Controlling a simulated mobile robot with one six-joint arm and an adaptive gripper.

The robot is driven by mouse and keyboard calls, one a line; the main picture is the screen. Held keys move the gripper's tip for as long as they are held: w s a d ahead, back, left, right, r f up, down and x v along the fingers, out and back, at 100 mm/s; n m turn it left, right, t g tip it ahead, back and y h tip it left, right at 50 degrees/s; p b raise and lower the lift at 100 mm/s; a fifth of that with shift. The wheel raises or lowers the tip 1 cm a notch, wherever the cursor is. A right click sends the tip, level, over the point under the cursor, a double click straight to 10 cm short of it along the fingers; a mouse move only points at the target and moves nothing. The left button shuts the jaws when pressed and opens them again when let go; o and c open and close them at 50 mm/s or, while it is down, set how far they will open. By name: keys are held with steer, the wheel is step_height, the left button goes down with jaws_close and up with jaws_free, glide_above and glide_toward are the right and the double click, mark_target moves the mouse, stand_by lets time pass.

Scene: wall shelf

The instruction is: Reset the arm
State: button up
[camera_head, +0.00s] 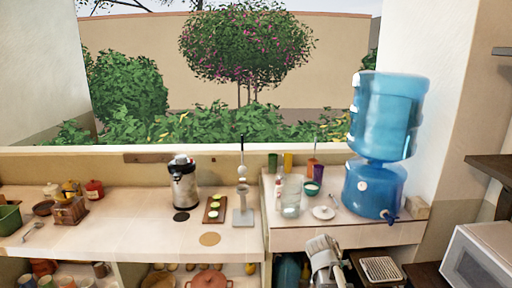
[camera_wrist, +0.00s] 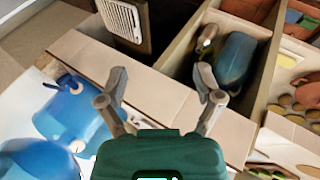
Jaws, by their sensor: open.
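In the wrist view my gripper (camera_wrist: 168,86) shows two grey fingers spread wide apart. Nothing is held between them; the counter's pale edge and the open shelf bay lie behind the gap. The dark green body at the bottom of that view hides what is under it. In the head view a grey and white part of my arm (camera_head: 325,262) rises at the bottom, in front of the right counter section. The fingers cannot be made out clearly there.
A blue water dispenser (camera_head: 375,190) with a large bottle stands on the right counter (camera_head: 340,238), near a glass jar (camera_head: 291,196). A metal airpot (camera_head: 184,186) stands left. Shelves below hold pots and cups. A white appliance (camera_head: 480,258) is at far right.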

steer(key=s+a+f+m+g+y, duration=0.1)
steer(key=s+a+y, duration=0.2)
steer(key=s+a, duration=0.2)
steer(key=s+a+f+g+y, duration=0.2)
steer(key=s+a+y, duration=0.1)
steer(key=s+a, duration=0.2)
steer(key=shift+s+a+f+m+g, duration=0.2)
steer(key=shift+s+a+m+g, duration=0.15)
steer(key=shift+s, duration=0.7)
